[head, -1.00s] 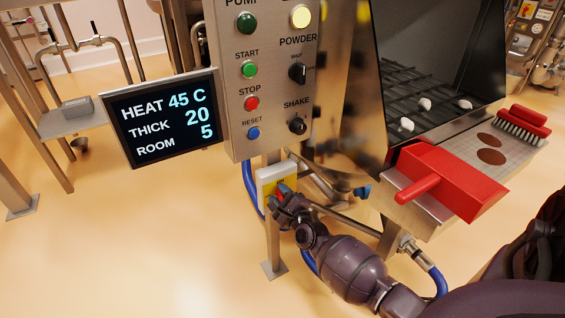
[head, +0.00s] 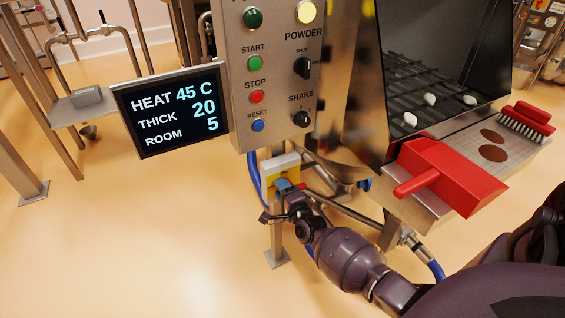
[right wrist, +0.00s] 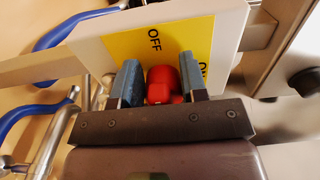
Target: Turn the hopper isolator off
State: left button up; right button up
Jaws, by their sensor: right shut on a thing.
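The hopper isolator is a pale box (head: 281,161) with a yellow plate, below the control panel in the head view. In the right wrist view its yellow plate (right wrist: 182,38) bears the words OFF and ON, with a red handle (right wrist: 163,80) in front. My right gripper (head: 288,186) is at the front of the box. In the wrist view its blue fingertips (right wrist: 160,84) stand on either side of the red handle, shut on it. The fingers hide part of the handle and of the ON word, and I cannot tell the handle's exact setting. My left gripper is not in view.
The control panel (head: 278,80) with buttons and knobs is above the isolator, with a display (head: 172,112) at its left. A red scoop (head: 455,178) and a brush (head: 525,125) lie on the hopper's shelf at right. Blue hoses (head: 253,170) run beside the box.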

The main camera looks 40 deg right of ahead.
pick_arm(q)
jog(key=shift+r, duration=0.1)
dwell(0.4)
pick_arm(e)
jog(key=o, duration=0.5)
jog(key=shift+d, duration=0.1)
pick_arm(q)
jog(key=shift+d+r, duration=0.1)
pick_arm(e)
jog(key=shift+o, duration=0.2)
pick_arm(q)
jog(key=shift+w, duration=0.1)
pick_arm(e)
jog(key=shift+s, duration=0.1)
jog(key=shift+s+a, duration=0.2)
jog(key=shift+s, duration=0.3)
pick_arm(q)
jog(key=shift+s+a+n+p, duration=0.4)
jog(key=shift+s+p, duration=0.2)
jog(key=shift+p, duration=0.55)
pick_arm(e)
jog(key=v, duration=0.9)
jog(key=shift+s, duration=0.35)
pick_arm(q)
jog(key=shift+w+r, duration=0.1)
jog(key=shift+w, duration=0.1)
